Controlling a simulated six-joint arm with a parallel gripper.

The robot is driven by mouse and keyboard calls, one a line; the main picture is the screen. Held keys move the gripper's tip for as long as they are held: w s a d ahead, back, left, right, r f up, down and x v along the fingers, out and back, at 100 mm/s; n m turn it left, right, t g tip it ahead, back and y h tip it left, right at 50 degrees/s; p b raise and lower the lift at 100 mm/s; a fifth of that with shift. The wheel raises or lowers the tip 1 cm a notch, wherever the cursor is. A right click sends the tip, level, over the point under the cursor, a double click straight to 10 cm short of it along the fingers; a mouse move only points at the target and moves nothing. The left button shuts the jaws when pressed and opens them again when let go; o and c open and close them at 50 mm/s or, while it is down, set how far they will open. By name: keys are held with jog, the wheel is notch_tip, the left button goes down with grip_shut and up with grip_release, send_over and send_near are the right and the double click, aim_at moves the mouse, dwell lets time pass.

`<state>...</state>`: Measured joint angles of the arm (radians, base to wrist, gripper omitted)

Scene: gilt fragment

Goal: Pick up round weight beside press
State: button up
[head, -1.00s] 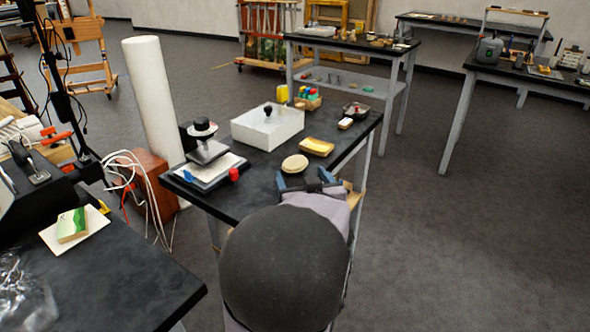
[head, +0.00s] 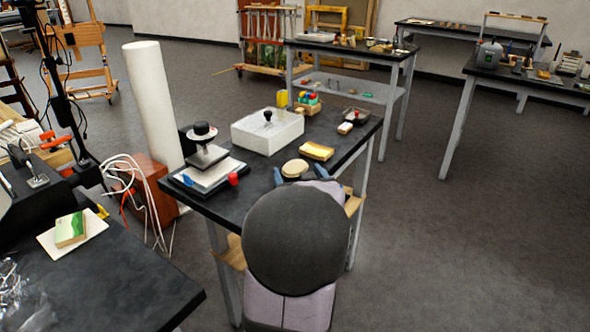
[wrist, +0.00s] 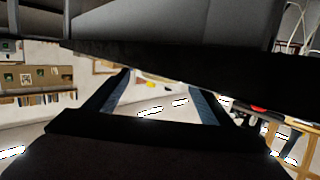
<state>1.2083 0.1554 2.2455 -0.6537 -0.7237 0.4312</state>
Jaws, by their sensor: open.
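My gripper (head: 300,174) is by the front edge, close to the pale disc, largely hidden behind my dark round arm joint. In the wrist view my gripper (wrist: 160,80) has its fingers apart with nothing seen between them.
A white box (head: 267,132) with a black knob stands behind the pale disc. A yellow block (head: 316,150) lies to its right, with a small dark tray (head: 355,117) farther back. A tall white cylinder (head: 153,106) rises at left.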

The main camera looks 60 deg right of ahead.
aim_at(297, 171)
jog(key=shift+x, duration=0.85)
jog(key=shift+r, duration=0.1)
jog(key=c, duration=1.3)
notch_tip(297, 171, up, 10)
jog(key=p, duration=0.3)
jog(key=shift+p, duration=0.3)
